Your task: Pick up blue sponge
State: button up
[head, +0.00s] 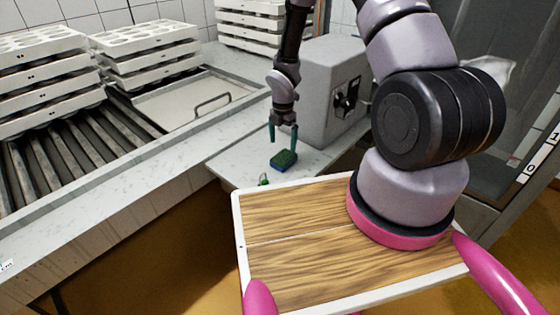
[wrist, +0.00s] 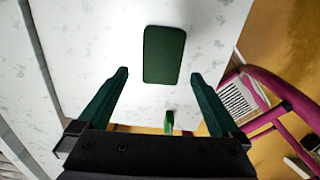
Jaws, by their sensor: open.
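The blue sponge (head: 278,168) lies flat on the white speckled worktop, blue below with a dark green top layer. In the wrist view its green top (wrist: 164,55) shows as a rounded rectangle ahead of the fingertips, roughly centred between them. My gripper (head: 283,134) is just above the sponge in the head view, pointing down. Its two green fingers are apart in the wrist view (wrist: 161,75), with nothing between them.
A small green object (head: 263,180) stands near the worktop's front edge; it also shows in the wrist view (wrist: 169,122). A grey box-shaped machine (head: 325,90) stands close to the right of my gripper. Stacked white moulds (head: 150,55) and a roller conveyor (head: 62,150) are at left.

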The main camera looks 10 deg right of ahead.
aim_at(284, 157)
jog(key=f, duration=0.7)
jog(key=shift+d+f, duration=0.15)
jog(key=shift+d, duration=0.05)
jog(key=c, duration=1.2)
